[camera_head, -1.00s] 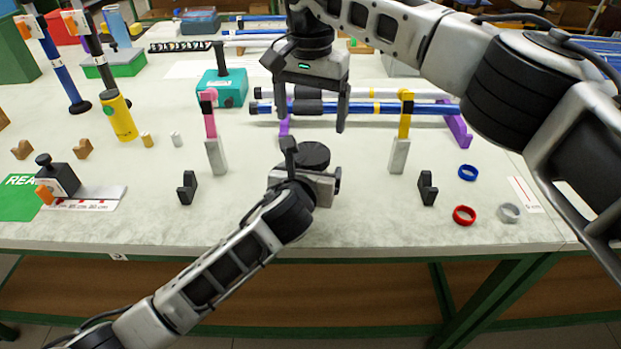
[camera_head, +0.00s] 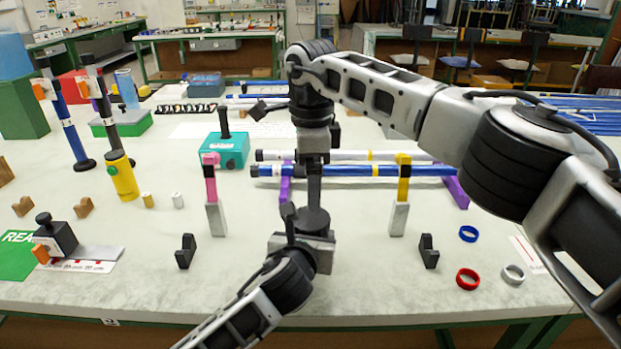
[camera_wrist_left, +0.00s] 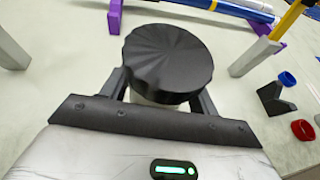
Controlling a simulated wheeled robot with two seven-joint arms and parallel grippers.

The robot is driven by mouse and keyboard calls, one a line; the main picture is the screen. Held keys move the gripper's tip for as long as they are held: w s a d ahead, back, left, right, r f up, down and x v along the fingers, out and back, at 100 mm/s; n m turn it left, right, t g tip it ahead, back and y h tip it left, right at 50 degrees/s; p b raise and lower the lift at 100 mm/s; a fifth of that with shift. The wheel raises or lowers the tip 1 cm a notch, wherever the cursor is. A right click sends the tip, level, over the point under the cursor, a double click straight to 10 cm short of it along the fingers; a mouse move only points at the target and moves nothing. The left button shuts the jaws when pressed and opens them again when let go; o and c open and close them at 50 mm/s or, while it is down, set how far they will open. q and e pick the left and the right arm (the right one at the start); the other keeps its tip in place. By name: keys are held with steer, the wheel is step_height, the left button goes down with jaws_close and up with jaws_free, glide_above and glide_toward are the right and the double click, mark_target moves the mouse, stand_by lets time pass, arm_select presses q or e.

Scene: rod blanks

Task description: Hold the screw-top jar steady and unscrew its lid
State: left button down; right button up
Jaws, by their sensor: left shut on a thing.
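The screw-top jar has a wide black ribbed lid (camera_wrist_left: 168,62), which also shows in the head view (camera_head: 313,221). My left gripper (camera_head: 306,243) is shut around the jar body below the lid, with one finger on each side in the wrist view (camera_wrist_left: 160,92). The jar body is mostly hidden under the lid. My right gripper (camera_head: 314,185) points down above the lid in the head view. Its fingers are seen edge-on, so their gap does not show. The wrist view shows no finger on the lid.
A pink-topped post (camera_head: 212,190) and a yellow-topped post (camera_head: 402,190) stand either side. Black V-blocks (camera_head: 186,251) (camera_head: 429,251) are nearer the front. Blue (camera_head: 468,234), red (camera_head: 467,279) and grey (camera_head: 513,275) rings lie at right. Blue rod (camera_head: 380,170) lies behind.

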mark_target(310, 217)
steer(key=m, duration=1.4)
steer(key=shift+m, duration=0.4)
steer(key=m, duration=0.3)
steer(key=shift+a+m, duration=0.1)
steer(key=shift+m, duration=0.2)
steer(key=shift+f, duration=4)
